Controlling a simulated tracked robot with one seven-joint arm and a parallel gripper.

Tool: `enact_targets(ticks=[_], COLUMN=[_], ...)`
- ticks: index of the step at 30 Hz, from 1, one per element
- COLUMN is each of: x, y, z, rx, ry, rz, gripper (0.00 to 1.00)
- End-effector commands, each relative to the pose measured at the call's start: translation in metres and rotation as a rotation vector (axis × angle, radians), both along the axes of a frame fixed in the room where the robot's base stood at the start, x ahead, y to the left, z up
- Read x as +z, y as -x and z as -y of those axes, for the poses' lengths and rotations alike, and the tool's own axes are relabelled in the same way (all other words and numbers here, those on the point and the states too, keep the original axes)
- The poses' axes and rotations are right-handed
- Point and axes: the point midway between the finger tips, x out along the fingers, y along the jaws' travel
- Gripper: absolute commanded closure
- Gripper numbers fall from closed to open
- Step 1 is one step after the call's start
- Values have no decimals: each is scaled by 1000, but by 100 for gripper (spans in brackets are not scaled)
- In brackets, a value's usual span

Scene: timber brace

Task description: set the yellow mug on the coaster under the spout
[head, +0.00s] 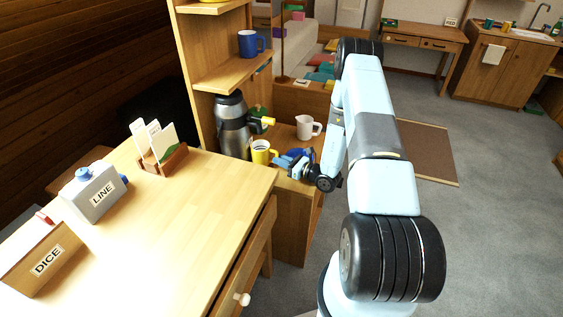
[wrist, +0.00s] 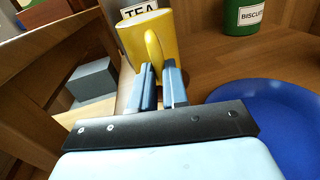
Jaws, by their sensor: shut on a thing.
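In the wrist view, my gripper (wrist: 161,88) is shut on the handle of the mug (wrist: 138,45), with one finger on each side. I cannot make out the coaster in either view. The mug's underside is hidden, so I cannot tell whether it touches a surface.
A white jug (head: 308,127) stands behind my gripper. The wrist view shows a blue plate (wrist: 268,130) at right, a green biscuit tin (wrist: 243,16) and a grey block (wrist: 91,80). A blue mug (head: 250,43) is on the shelf above. The desk (head: 170,220) is at left.

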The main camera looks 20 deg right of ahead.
Motion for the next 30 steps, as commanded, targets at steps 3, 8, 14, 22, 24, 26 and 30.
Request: enact_targets(ticks=[3, 8, 14, 22, 24, 26, 30], x=[-5, -4, -8, -16, -19, -20, -21], y=[0, 0, 0, 1, 1, 1, 2], z=[0, 0, 0, 0, 0, 0, -1], rx=[0, 0, 0, 0, 0, 0, 0], ry=[-1, -1, -1, 0, 0, 1, 1], rz=[2, 2, 1, -3, -4, -6, -10], gripper=[100, 100, 100, 100, 100, 100, 77])
